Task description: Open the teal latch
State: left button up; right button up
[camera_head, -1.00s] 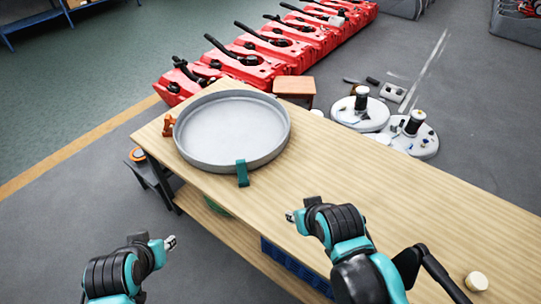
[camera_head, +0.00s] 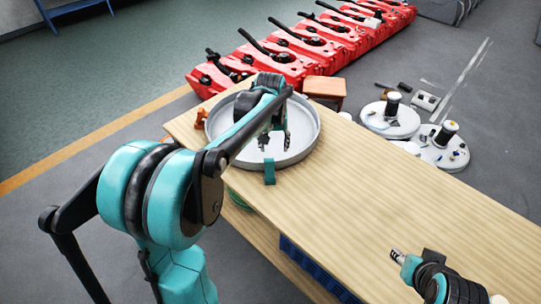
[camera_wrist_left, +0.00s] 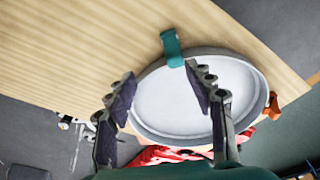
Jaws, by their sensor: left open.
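The teal latch (camera_head: 269,171) sits at the near rim of a round grey tank lid (camera_head: 311,145) on the wooden table. It also shows in the left wrist view (camera_wrist_left: 171,46), at the lid's rim beyond my fingertips. An orange latch (camera_head: 201,119) is on the lid's left side; it shows at the right in the wrist view (camera_wrist_left: 272,106). My left gripper (camera_head: 275,139) is open and empty above the lid, with its fingers apart in the wrist view (camera_wrist_left: 162,88). My right gripper (camera_head: 397,256) is over the table's near right part; its jaw state is unclear.
The wooden table (camera_head: 400,190) is bare to the right of the lid. Red tanks (camera_head: 300,45) stand in a row on the floor behind it. A small brown stool (camera_head: 325,88) and round white scrubber parts (camera_head: 390,118) are beyond the far edge.

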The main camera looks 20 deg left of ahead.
pick_arm(q)
jog(key=n+g, duration=0.2)
send_over(269, 160)
notch_tip(269, 160, down, 7)
jog(key=shift+w+f+p, duration=0.15)
jog(key=shift+f+p, duration=0.05)
jog(key=shift+p, duration=0.1)
notch_tip(269, 160, down, 8)
jog(key=shift+r+b, duration=0.1)
jog(key=shift+b, duration=1.1)
grip_shut()
